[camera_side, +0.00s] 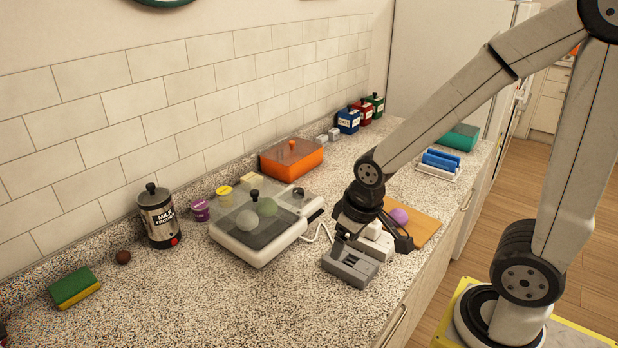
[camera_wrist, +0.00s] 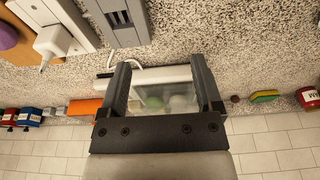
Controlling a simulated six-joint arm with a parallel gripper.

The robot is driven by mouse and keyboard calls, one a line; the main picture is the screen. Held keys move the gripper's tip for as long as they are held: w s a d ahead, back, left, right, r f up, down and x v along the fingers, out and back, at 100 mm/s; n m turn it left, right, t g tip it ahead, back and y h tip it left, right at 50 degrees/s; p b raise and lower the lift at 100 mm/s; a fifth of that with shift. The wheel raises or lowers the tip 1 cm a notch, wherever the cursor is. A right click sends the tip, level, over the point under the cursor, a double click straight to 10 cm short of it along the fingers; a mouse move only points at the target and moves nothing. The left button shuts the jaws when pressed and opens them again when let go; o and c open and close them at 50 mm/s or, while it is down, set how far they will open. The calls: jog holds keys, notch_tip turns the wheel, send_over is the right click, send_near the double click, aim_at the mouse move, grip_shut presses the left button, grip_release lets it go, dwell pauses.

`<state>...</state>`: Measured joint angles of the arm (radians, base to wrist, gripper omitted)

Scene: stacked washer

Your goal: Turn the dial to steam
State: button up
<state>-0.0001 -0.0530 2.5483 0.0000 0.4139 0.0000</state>
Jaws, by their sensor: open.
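A white appliance (camera_side: 258,258) with a see-through lid (camera_side: 250,225) stands on the counter, with pale and green round things under the lid. A small dark round knob (camera_side: 298,191), apparently the dial, sits on its right end; its markings are too small to read. In the wrist view the appliance (camera_wrist: 165,74) shows between my fingers, and I cannot make out the knob there. My gripper (camera_side: 374,238) is open and empty, to the right of the appliance and apart from it, above a grey slotted box. Its two fingers also show in the wrist view (camera_wrist: 162,88).
The grey slotted box (camera_side: 350,266) and a white block (camera_side: 375,243) lie close by my gripper. A purple ball (camera_side: 399,216) rests on an orange board (camera_side: 424,229). An orange box (camera_side: 284,162) stands behind the appliance, a milk frother (camera_side: 158,220) to its left.

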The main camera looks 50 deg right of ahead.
jog(key=shift+w+v, duration=0.5)
jog(key=shift+v, duration=1.8)
jog(key=n+t+y, duration=0.1)
jog(key=n+y, duration=0.1)
jog(key=n, duration=0.3)
send_over(298, 190)
jog(key=s+d, duration=0.1)
jog(key=s, duration=0.2)
notch_tip(298, 190, down, 4)
jog(key=shift+d+f+t, duration=0.2)
jog(key=shift+f+t, duration=0.1)
jog(key=shift+w+a+f, duration=0.1)
jog(key=shift+f, duration=0.3)
jog(key=shift+x, duration=3.45)
